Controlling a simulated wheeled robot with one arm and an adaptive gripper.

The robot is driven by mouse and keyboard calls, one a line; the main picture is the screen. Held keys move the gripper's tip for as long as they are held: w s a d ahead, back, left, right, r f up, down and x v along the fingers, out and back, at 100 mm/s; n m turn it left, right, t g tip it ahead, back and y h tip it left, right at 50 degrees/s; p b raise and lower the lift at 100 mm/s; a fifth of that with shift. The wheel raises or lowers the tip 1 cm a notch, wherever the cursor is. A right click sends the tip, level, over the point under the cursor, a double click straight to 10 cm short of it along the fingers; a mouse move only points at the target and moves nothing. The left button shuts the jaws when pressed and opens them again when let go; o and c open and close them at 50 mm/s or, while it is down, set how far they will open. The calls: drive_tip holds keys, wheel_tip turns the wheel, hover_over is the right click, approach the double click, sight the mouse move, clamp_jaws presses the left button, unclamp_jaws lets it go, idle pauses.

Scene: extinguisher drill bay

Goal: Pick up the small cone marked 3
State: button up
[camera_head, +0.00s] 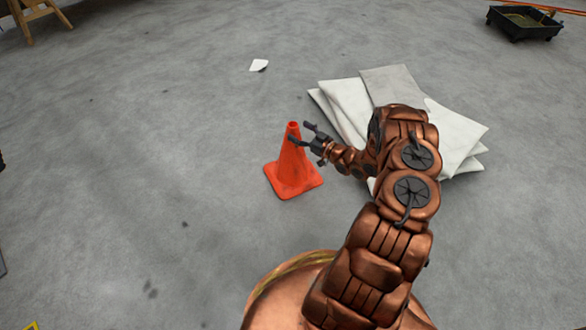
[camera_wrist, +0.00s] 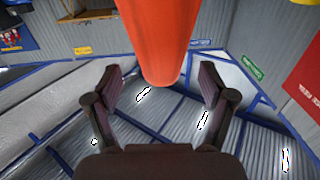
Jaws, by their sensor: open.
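One orange cone (camera_head: 290,172) stands upright on the grey floor in the head view. No number can be read on it. My gripper (camera_head: 303,133) is at the right of its upper part, and one finger overlaps the cone near its top. In the wrist view, the narrow end of the cone (camera_wrist: 162,45) shows between and beyond the two spread fingers of my gripper (camera_wrist: 165,84). The fingers are apart, with gaps on both sides of the cone. I cannot tell whether one touches it. The cone's base is out of the wrist view.
Pale flat sheets or bags (camera_head: 455,135) lie piled behind my arm. A scrap of white paper (camera_head: 259,65) lies beyond the cone. A black tray (camera_head: 525,22) is at the far right, wooden legs (camera_head: 38,20) at the far left. Floor left of the cone is clear.

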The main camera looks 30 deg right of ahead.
drive_tip(key=shift+b+x, duration=0.4)
drive_tip(key=shift+x, duration=1.35)
drive_tip(key=shift+s, duration=0.1)
drive_tip(key=shift+c, duration=0.4)
clamp_jaws()
